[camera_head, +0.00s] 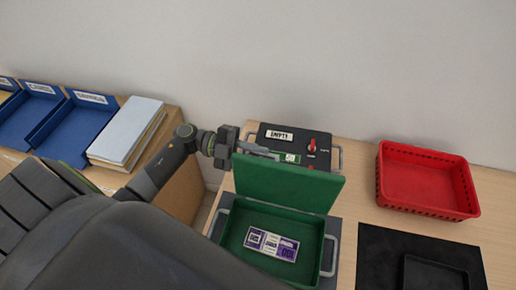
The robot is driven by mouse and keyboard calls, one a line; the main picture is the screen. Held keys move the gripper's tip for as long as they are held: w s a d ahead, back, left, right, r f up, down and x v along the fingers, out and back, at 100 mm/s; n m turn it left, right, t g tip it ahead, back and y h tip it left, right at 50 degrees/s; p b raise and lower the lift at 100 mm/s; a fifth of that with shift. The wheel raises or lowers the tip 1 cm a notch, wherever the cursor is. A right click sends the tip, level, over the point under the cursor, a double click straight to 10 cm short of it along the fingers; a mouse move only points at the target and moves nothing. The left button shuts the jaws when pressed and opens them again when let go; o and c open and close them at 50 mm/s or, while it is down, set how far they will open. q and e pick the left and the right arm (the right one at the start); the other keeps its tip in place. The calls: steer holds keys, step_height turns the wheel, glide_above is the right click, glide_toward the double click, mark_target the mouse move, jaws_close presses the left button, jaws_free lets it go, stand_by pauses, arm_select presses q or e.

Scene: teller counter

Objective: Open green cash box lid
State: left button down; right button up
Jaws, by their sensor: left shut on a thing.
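The green cash box (229,239) stands on the counter in the lower middle of the head view. Its green lid (290,185) is raised, standing up steeply at the box's back edge, so the inside shows. A purple and white banknote bundle (271,244) lies on the box floor. My left gripper (265,153) is at the lid's upper left edge, shut on the lid. Its fingertips are small and partly merge with the lid's edge. My right gripper is not in view.
A black box labelled EMPTY (279,135) with red knobs stands just behind the lid. A red basket (428,208) sits at right, above a black mat (382,255) with a dark tray (432,275). Blue trays (72,121) and stacked books (125,132) lie at left.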

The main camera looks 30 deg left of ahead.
arm_select(q)
steer(key=c, duration=1.5)
jaws_free()
steer(key=shift+s, duration=0.1)
steer(key=shift+s+a+f+b, duration=0.1)
steer(key=shift+a+b, duration=0.2)
steer(key=shift+a, duration=0.2)
steer(key=b+v, duration=0.5)
steer(key=v, duration=1.1)
steer(key=shift+a+b, duration=0.2)
steer(key=shift+b, duration=0.1)
